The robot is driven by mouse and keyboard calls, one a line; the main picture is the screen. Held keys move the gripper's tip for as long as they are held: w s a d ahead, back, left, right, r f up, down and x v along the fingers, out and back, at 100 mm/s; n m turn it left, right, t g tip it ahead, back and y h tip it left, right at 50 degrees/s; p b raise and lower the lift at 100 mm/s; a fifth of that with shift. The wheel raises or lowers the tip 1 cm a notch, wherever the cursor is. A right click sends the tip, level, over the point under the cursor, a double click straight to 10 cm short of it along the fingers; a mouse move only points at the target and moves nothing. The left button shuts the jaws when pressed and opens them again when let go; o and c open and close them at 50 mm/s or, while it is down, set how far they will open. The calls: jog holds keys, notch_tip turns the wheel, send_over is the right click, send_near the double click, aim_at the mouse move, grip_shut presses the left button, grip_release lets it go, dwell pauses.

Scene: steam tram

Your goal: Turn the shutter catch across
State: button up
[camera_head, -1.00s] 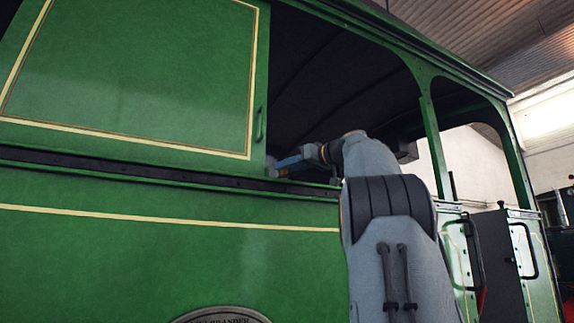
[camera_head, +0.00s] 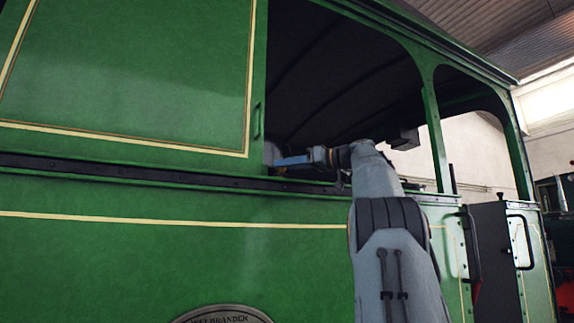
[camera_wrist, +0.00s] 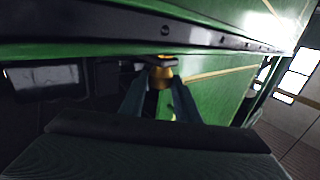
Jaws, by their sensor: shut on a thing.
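The green shutter panel (camera_head: 130,75) with cream and red lining covers the left window opening, with a small upright green handle (camera_head: 257,120) near its right edge. My gripper (camera_head: 272,160) is at the shutter's lower right corner, just above the black rail. In the wrist view my gripper (camera_wrist: 160,98) has its two fingers on either side of a small brass piece, seemingly the shutter catch (camera_wrist: 163,72), and is shut on it. The catch sits just under the black rail in that view. In the head view the catch is mostly hidden, and its turn angle cannot be told.
The black riveted rail (camera_head: 120,171) runs along below the shutter; it also crosses the wrist view (camera_wrist: 200,36). The dark open window (camera_head: 340,80) lies right of the shutter. A green post (camera_head: 434,130) and black handrails (camera_head: 472,245) stand farther right.

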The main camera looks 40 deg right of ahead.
jog(key=o, duration=0.8)
jog(key=shift+c, duration=0.2)
jog(key=b+v, duration=0.2)
jog(key=v, duration=0.5)
jog(key=shift+s, duration=0.3)
jog(key=shift+d, duration=0.15)
